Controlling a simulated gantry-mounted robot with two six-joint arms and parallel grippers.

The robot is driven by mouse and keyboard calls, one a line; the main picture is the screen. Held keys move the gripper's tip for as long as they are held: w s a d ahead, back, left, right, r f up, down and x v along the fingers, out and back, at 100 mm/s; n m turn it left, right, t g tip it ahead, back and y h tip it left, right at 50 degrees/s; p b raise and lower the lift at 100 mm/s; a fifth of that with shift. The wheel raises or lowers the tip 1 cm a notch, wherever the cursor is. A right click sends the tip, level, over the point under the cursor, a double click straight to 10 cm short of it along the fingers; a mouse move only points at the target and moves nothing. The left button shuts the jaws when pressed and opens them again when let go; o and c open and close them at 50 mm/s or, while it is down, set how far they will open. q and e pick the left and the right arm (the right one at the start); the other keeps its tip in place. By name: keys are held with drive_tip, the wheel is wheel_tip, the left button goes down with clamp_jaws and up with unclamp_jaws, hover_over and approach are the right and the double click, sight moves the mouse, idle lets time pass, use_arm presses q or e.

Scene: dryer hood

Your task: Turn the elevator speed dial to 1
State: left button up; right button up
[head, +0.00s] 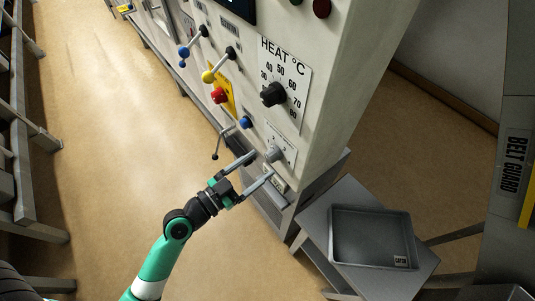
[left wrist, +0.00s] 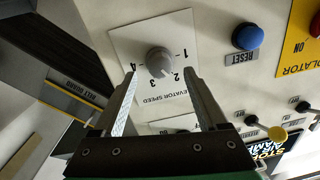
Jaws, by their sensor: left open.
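The elevator speed dial is a grey knob (head: 273,155) on a white label plate low on the front of the machine panel. In the left wrist view the knob (left wrist: 159,61) sits among the numerals 1 to 4, with "ELEVATOR SPEED" lettering on the plate. Its pointer seems to face between 2 and 3, but I cannot tell exactly. My left gripper (head: 262,164) is open and empty, its fingers aimed at the panel. In the left wrist view the fingers lie on either side of the knob's lower part, apparently short of it. My right gripper is not in view.
A blue RESET button (head: 246,122), a red isolator knob (head: 219,96) and a black heat dial (head: 273,94) are above the speed dial. Yellow-knobbed (head: 208,76) and blue-knobbed levers stick out farther along. A grey tray (head: 372,237) sits on a stand at the right.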

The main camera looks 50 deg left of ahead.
sight(268, 159)
use_arm(q)
drive_tip(key=shift+w, duration=1.95)
clamp_jaws()
